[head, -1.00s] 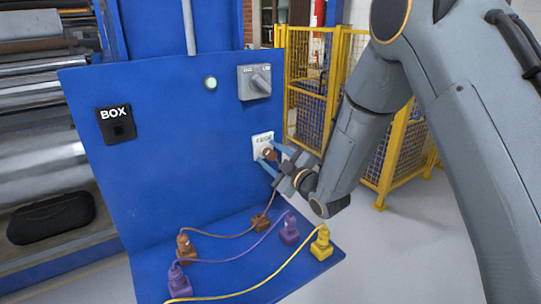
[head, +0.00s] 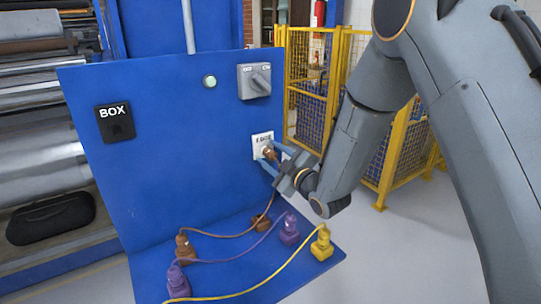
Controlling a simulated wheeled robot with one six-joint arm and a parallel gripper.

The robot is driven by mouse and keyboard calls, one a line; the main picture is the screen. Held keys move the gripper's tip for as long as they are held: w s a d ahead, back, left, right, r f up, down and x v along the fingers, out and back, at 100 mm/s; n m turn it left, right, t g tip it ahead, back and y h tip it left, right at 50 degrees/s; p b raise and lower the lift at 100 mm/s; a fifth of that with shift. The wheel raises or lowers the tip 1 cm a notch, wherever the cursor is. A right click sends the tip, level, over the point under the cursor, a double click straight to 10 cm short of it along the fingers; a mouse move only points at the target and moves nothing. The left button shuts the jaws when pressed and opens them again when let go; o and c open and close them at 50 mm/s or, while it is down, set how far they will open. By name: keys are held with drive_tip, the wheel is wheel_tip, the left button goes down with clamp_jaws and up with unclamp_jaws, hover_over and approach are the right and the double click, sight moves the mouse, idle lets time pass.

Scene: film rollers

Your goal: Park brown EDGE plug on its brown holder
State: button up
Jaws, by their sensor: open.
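The brown plug (head: 269,153) sits at the white EDGE socket plate (head: 261,140) on the blue panel. A brown cable hangs from near the plug down to the blue shelf. A brown block (head: 261,223), which looks like the brown holder, stands at the back of the shelf below the socket. Another brown plug-like piece (head: 185,248) stands at the left of the shelf, with the cable running to it.
Purple pieces (head: 289,230) and (head: 179,279) and a yellow plug (head: 321,243) stand on the shelf with their cables. A BOX socket (head: 115,122), a grey rotary switch (head: 254,81) and a round light (head: 210,81) are on the panel. Yellow fencing (head: 310,90) stands behind.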

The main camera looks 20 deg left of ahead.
sight(275, 158)
drive_tip(key=c, duration=1.1)
drive_tip(key=o, duration=1.6)
drive_tip(key=shift+c, duration=0.2)
drive_tip(key=shift+b+v, duration=1.2)
drive_tip(key=shift+v, duration=2.75)
